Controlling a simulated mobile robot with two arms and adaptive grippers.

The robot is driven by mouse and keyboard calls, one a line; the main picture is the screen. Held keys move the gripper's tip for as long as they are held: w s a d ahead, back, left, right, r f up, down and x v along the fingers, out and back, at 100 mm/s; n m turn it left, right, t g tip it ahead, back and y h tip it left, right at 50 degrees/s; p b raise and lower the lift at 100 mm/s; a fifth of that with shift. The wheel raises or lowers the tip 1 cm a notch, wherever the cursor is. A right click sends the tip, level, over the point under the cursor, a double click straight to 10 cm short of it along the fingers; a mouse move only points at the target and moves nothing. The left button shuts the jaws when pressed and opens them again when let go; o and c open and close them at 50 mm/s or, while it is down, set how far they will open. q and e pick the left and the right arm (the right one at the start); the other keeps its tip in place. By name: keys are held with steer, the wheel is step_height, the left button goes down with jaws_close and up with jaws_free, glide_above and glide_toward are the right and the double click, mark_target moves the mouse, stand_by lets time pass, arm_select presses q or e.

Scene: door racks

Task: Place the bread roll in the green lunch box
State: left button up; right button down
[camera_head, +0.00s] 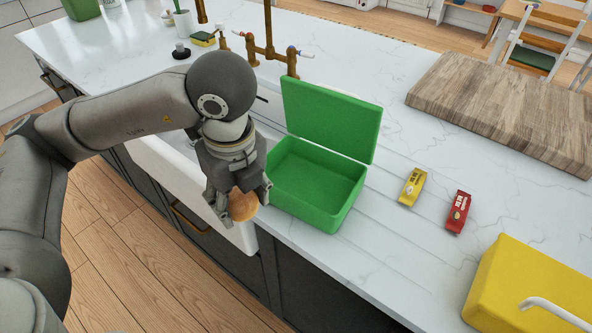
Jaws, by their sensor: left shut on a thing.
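The bread roll (243,206) is small, round and golden brown. My left gripper (238,203) is shut on it and holds it beside the near-left corner of the green lunch box, by the sink's front edge. The green lunch box (334,210) stands on the white counter with its lid (331,118) raised at the back. The visible part of its inside is empty; my gripper hides part of its left side. My right gripper is not in view.
A yellow packet (412,187) and a red packet (459,211) lie right of the lunch box. A yellow box (530,285) stands at the lower right, and a wooden board (510,108) lies behind. Brass taps (268,50) rise behind the sink (165,165).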

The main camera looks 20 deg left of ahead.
arm_select(q)
steer(key=p, duration=0.4)
glide_toward(290, 179)
steer(key=shift+w+a+f, duration=0.1)
steer(key=shift+a+f, duration=0.25)
steer(key=shift+f, duration=0.45)
step_height(290, 179, down, 4)
steer(key=shift+a+r+p, duration=0.1)
steer(key=shift+r+p, duration=0.05)
steer(key=shift+p, duration=0.75)
steer(key=shift+f+p, duration=0.25)
steer(key=shift+p, duration=0.1)
steer(key=shift+w+f, duration=0.15)
steer(key=shift+f, duration=0.25)
